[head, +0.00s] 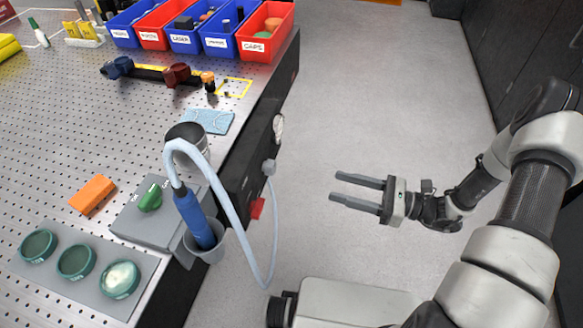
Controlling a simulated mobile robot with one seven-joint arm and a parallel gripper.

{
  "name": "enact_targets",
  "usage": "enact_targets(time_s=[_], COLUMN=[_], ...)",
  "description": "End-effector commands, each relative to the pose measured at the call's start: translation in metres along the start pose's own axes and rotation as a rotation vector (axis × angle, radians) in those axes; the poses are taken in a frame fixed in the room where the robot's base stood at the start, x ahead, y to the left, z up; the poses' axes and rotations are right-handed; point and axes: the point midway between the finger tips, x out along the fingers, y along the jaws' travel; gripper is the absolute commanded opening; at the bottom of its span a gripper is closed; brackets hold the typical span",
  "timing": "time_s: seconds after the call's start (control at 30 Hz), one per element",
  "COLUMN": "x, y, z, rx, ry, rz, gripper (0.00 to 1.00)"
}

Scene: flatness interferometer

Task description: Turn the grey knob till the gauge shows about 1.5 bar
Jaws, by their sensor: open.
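The grey knob (268,167) appears to be the small grey piece on the front side of the bench, where the pale hose meets it. A round white-faced gauge (278,126) sits on the same side panel, above and beyond it. The gauge is seen nearly edge-on, so its reading cannot be made out. My gripper (337,187) is open and empty. It hangs over the floor to the right of the knob, its two fingers pointing left toward the bench, clearly apart from it.
A pale hose (273,230) loops from the panel to a blue handpiece (194,218) in a grey cup (205,250). A red piece (257,209) sits low on the panel. The perforated bench top carries bins (265,44) at the back. The floor around my gripper is clear.

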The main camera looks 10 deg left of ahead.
Motion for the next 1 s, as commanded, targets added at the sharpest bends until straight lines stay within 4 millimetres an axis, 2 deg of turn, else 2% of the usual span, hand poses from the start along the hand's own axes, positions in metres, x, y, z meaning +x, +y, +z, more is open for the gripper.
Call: enact_targets(time_s=[0.17,0.7,0.9,1.0], x=[0.019,0.133,0.162,0.169], y=[0.0,0.001,0.0,0.0], z=[-0.001,-0.001,-0.001,0.0], rx=[0.003,0.001,0.001,0.001], ry=[-0.004,-0.002,-0.001,-0.001], rz=[0.0,0.003,0.001,0.0], gripper=[0.51,0.51,0.51,0.51])
